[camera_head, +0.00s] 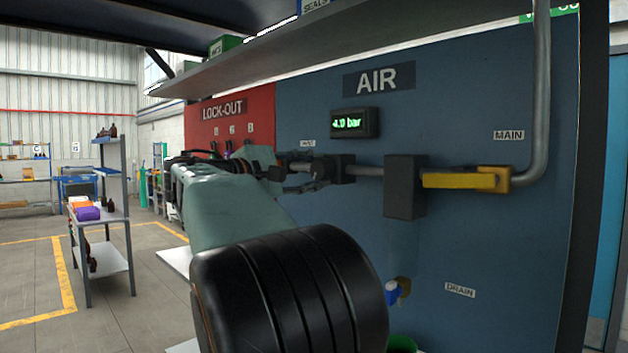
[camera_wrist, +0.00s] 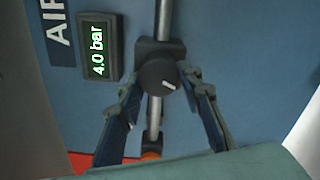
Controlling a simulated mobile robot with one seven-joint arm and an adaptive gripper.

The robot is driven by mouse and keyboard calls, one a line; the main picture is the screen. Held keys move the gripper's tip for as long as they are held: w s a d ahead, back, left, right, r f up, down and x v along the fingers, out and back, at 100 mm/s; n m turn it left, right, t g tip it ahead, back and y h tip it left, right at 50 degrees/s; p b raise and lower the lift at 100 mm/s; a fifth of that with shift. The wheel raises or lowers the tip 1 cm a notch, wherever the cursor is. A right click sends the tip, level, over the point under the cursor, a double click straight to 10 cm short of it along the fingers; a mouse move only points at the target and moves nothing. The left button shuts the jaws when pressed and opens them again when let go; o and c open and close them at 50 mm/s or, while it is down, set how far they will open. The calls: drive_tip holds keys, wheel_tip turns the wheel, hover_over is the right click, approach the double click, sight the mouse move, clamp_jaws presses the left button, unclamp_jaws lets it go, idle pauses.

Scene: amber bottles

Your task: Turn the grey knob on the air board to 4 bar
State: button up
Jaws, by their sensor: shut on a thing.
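The grey knob (camera_wrist: 158,77) sits on a dark valve block on the pipe of the blue air board (camera_head: 455,240). A pale pointer mark shows on its face in the wrist view. My gripper (camera_wrist: 158,85) has one finger on each side of the knob and is shut on it; in the head view my gripper (camera_head: 312,172) reaches the board from the left, and my arm hides most of the knob there. The display (camera_head: 354,122) reads about 4.0 bar; in the wrist view the display (camera_wrist: 99,48) clearly reads 4.0 bar.
A yellow lever (camera_head: 465,180) lies along the pipe under the MAIN label. A blue drain tap (camera_head: 393,292) is low on the board. A red LOCK-OUT board (camera_head: 230,115) stands to the left. A shelf (camera_head: 340,45) overhangs the board.

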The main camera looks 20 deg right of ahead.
drive_tip(key=shift+m, duration=0.5)
drive_tip(key=o, duration=1.2)
drive_tip(key=shift+c, duration=0.2)
drive_tip(key=v, duration=1.2)
drive_tip(key=shift+d+b, duration=0.1)
drive_tip(key=shift+b, duration=0.25)
